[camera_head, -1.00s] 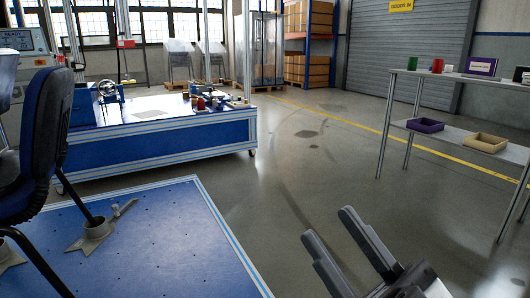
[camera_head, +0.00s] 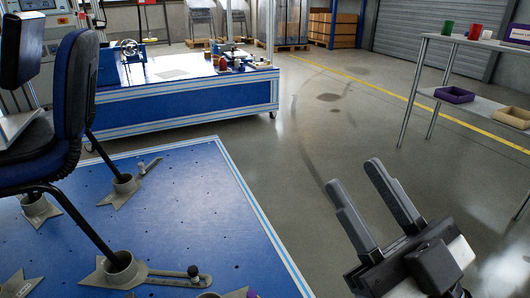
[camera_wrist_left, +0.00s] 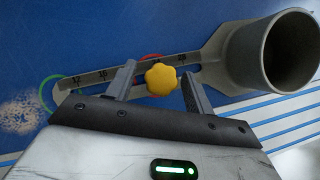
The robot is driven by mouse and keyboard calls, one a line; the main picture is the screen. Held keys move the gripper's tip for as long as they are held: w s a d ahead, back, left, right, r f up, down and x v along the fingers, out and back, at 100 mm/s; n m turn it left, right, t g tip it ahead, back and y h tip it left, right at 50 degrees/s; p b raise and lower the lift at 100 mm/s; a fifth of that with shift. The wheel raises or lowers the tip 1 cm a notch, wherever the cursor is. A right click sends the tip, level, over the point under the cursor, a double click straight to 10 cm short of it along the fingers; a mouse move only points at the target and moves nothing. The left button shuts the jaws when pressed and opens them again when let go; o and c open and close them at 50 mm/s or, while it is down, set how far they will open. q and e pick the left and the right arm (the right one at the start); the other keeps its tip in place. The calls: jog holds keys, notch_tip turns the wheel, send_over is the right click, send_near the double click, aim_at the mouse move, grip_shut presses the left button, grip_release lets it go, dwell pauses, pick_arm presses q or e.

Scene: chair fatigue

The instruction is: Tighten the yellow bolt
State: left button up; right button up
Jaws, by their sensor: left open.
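The yellow bolt (camera_wrist_left: 161,78) has a lobed knob and sits on a grey slotted arm with number marks (camera_wrist_left: 100,77), beside a grey cup-shaped socket (camera_wrist_left: 245,55) in the left wrist view. My left gripper (camera_wrist_left: 158,71) is open, with one finger on each side of the knob; contact cannot be told. I cannot make out the yellow bolt or left gripper in the head view. My right gripper (camera_head: 353,174) is open and empty, raised over the floor at right. A blue office chair (camera_head: 72,105) stands with its legs in grey sockets (camera_head: 120,268) on a blue platform (camera_head: 185,205).
A dark knob (camera_head: 193,271) sits on another slotted arm on the platform. A blue workbench (camera_head: 190,108) with small items stands behind. The floor between is clear.

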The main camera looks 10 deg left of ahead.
pick_arm(q)
jog(key=shift+n+y, duration=0.3)
jog(key=shift+n, duration=0.2)
